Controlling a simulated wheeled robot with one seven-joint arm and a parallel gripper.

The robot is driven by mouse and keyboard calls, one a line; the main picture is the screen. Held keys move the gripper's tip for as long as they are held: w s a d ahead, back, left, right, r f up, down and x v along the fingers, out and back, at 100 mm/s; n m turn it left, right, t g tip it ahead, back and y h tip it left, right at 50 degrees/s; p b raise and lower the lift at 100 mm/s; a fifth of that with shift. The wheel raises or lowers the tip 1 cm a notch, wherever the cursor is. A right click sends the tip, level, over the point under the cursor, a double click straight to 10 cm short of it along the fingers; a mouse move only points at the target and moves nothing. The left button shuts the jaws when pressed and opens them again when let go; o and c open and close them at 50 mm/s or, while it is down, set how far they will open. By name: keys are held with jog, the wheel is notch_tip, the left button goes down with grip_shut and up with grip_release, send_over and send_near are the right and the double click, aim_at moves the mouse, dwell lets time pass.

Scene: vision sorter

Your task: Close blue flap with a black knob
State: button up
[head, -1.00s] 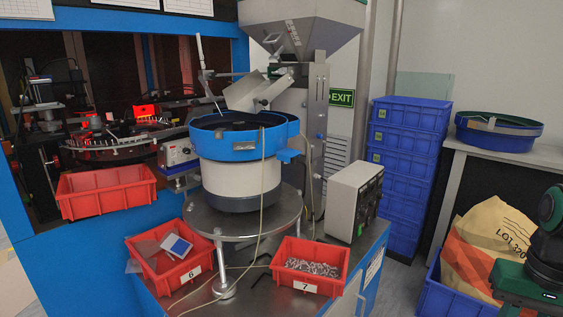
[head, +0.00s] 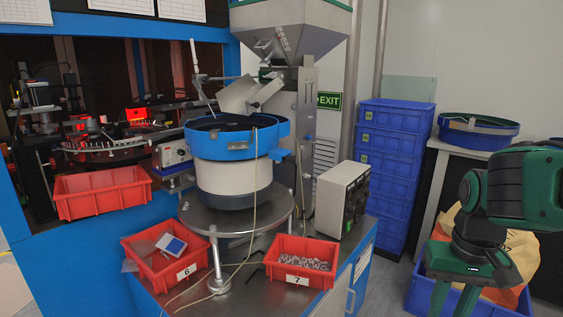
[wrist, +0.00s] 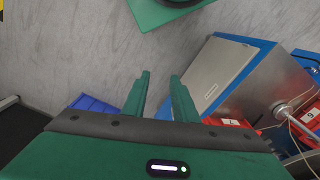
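I cannot clearly make out a blue flap with a black knob in either view. A blue-edged cabinet (head: 353,285) under the feeder shows its right side in the head view. In the wrist view this cabinet (wrist: 263,73) is tilted, with a pale grey panel (wrist: 213,72) on its face. My gripper (wrist: 158,82) is open, with nothing between its two green fingers and floor beyond them. In the head view it hangs at the right, right of the cabinet and apart from it.
A blue bowl feeder (head: 221,152) stands on a round metal plate. Red bins (head: 196,281) and (head: 288,281) sit on the cabinet top. Stacked blue crates (head: 392,165) stand behind. A paper sack (head: 521,250) in a blue crate is partly hidden by my arm. Floor is clear beside the cabinet.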

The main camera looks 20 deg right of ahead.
aim_at(285, 160)
jog(key=w+r+t+h, duration=0.2)
jog(key=w+t, duration=0.1)
jog(key=w, duration=0.6)
jog(key=w+r+n+t+h, duration=0.1)
jog(key=w+t, duration=0.2)
jog(key=w, duration=0.6)
jog(key=w+r+t+h, duration=0.2)
jog(key=w+t, duration=0.1)
jog(key=w, duration=0.6)
jog(key=w+a+r+n+t+y, duration=0.2)
jog(key=w+a+r+t, duration=0.3)
jog(key=a, duration=0.4)
jog(key=w+a+r+n+t+y, duration=0.3)
jog(key=w+a+r+t, duration=0.15)
jog(key=w+a, duration=0.4)
jog(key=shift+g, duration=0.35)
jog(key=w, duration=0.9)
jog(key=shift+w+a+r, duration=0.15)
jog(key=shift+w+r, duration=0.1)
jog(key=shift+r, duration=0.05)
